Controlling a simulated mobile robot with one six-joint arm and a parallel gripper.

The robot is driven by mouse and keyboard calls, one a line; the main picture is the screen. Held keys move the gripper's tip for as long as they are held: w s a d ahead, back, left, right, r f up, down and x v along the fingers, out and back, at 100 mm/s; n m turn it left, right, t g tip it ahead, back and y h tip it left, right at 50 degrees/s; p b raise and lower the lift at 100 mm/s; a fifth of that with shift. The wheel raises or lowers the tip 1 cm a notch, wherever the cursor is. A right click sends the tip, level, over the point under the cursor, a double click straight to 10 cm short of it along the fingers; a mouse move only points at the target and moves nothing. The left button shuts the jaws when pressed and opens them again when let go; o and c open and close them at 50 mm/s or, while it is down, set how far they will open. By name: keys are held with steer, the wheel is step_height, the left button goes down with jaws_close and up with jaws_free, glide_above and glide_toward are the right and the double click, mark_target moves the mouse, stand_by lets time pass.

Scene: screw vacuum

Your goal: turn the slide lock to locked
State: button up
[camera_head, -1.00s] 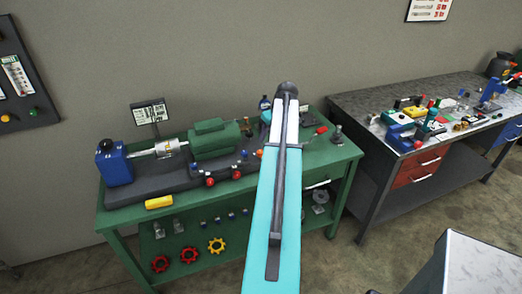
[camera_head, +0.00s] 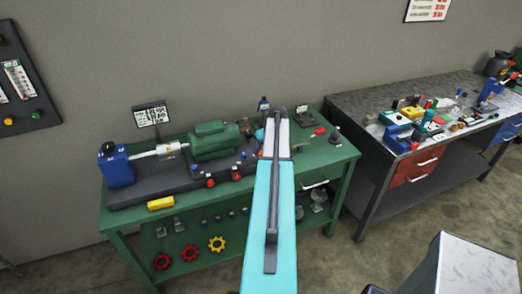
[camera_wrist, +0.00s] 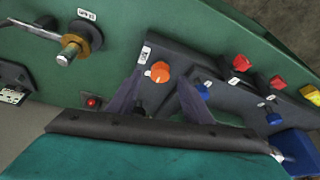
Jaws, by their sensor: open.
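I cannot surely pick out the slide lock in either view. In the wrist view my gripper (camera_wrist: 160,80) shows two dark, spread fingers with nothing between them that they hold. An orange knob (camera_wrist: 160,72) on a dark base shows between the fingertips; whether they touch it I cannot tell. A brass-collared fitting with a metal rod (camera_wrist: 72,46) stands on the green surface to the left, beside a small label. In the head view my arm reaches over the right part of the green bench (camera_head: 338,156) and hides my gripper.
Red knobs (camera_wrist: 241,63) and blue knobs (camera_wrist: 274,118) line the dark base to the right of my fingers. A small red button (camera_wrist: 92,102) is to their left.

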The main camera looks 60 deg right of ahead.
mark_target(260, 153)
steer(key=shift+p+x, duration=0.5)
steer(key=shift+x, duration=1.05)
steer(key=c, duration=1.1)
